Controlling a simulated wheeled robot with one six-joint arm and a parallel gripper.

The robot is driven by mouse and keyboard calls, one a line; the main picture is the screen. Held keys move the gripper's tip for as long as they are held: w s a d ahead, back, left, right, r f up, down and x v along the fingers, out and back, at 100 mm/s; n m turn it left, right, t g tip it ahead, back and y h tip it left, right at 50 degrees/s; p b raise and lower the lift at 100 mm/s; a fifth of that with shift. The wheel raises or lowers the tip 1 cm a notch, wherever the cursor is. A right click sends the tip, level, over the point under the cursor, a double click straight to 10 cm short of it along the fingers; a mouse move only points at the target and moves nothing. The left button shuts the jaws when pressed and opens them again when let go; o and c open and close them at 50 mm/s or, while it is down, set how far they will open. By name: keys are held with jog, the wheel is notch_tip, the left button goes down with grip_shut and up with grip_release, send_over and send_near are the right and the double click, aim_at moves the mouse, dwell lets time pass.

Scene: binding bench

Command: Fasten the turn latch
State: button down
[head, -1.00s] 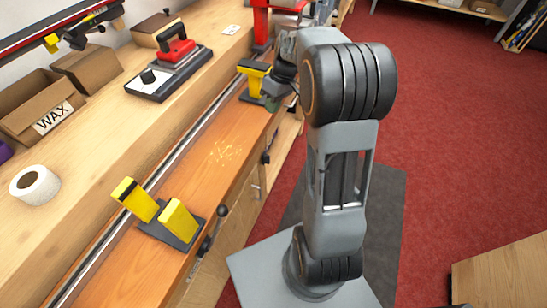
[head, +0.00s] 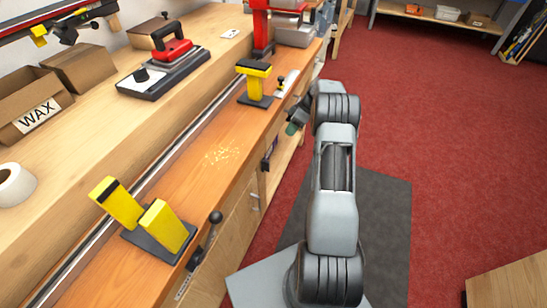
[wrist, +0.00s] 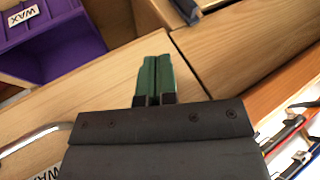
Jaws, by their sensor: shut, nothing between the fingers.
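My gripper (head: 291,129) hangs off the bench's front edge in the head view, apart from the bench. Its green fingers (wrist: 154,78) are shut together and empty in the wrist view, with pale wood beyond them. A small black-and-brass piece (head: 281,83) stands on a white plate near the bench's front edge, above and left of my gripper. It may be the turn latch, but it is too small to tell, and so is its turn. A dark fitting (head: 266,164) sits on the bench's front, below and left of my gripper.
Yellow-topped supports (head: 253,72) and a yellow pair (head: 167,227) stand on the bench, with a ball-ended lever (head: 215,217) in front. A red-handled tool (head: 172,52) and a WAX box (head: 35,110) lie behind. A purple bin (wrist: 75,45) shows in the wrist view. Red floor (head: 450,180) is clear.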

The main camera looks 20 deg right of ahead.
send_near(265, 166)
jog(key=shift+w+a+f+b, duration=0.15)
jog(key=shift+a+f, duration=0.2)
jog(key=shift+f, duration=0.45)
jog(key=shift+s+a+f+b, duration=0.15)
jog(key=shift+a+f, duration=0.2)
jog(key=shift+f, duration=0.45)
jog(key=shift+w+a+f+b, duration=0.15)
jog(key=shift+a+f, duration=0.2)
jog(key=shift+f, duration=0.5)
